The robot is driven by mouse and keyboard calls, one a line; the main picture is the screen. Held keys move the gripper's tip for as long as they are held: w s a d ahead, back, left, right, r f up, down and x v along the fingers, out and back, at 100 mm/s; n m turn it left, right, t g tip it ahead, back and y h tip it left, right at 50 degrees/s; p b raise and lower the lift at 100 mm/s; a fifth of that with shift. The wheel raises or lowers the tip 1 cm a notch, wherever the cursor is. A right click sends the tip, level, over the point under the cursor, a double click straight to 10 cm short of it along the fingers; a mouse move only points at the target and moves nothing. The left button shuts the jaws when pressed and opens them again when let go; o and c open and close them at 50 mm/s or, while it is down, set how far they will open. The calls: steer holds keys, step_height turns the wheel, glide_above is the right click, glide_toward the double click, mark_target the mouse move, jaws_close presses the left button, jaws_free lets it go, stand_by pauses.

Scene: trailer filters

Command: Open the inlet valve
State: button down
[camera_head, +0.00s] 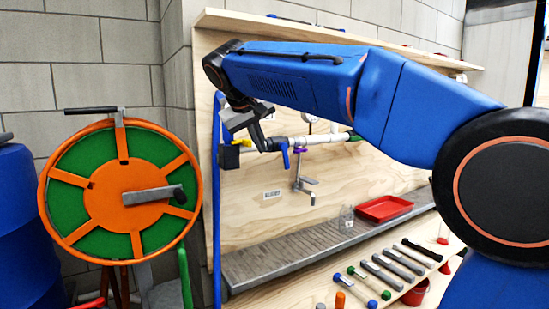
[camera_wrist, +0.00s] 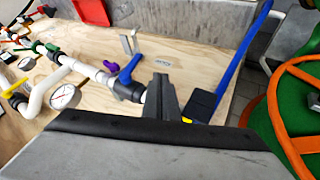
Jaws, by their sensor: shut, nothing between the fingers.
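A blue valve handle (camera_head: 285,156) shows at the left end of the white pipe (camera_head: 325,138) on the plywood panel; it points down in the head view. In the wrist view the blue handle (camera_wrist: 130,68) rises from a dark valve body (camera_wrist: 129,91). I cannot tell for certain that this is the inlet valve. My gripper (camera_head: 264,146) is shut and empty, close to the handle's left. In the wrist view my gripper's fingers (camera_wrist: 161,90) stand just right of the valve body; whether they touch it is unclear.
A black box (camera_head: 229,157) and blue hose (camera_head: 216,205) lie left of the gripper. A purple handle (camera_wrist: 111,67) and gauge (camera_wrist: 64,97) sit along the pipe. An orange-green reel (camera_head: 120,190) stands left; a red tray (camera_head: 384,208) rests on the ledge below.

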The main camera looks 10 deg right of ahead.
mark_target(286, 157)
steer(key=w+d+f, duration=0.6)
steer(key=d, duration=0.1)
steer(key=shift+w+f, duration=0.25)
steer(key=shift+f, duration=0.15)
steer(key=shift+w+d+f+h, duration=0.1)
steer(key=shift+d+f+h, duration=0.1)
steer(key=shift+d+h, duration=0.3)
stand_by(0.6)
steer(key=d+n+t+h, duration=0.1)
steer(key=t+h, duration=0.1)
steer(key=w+d+n+t+h, duration=0.1)
steer(key=h, duration=0.2)
steer(key=d+n+t+h, duration=0.1)
steer(key=d+t+h, duration=0.1)
steer(key=h, duration=0.1)
steer(key=shift+w+n+t, duration=0.2)
steer(key=shift+n+t, duration=0.1)
steer(key=shift+r, duration=0.1)
stand_by(0.4)
stand_by(0.4)
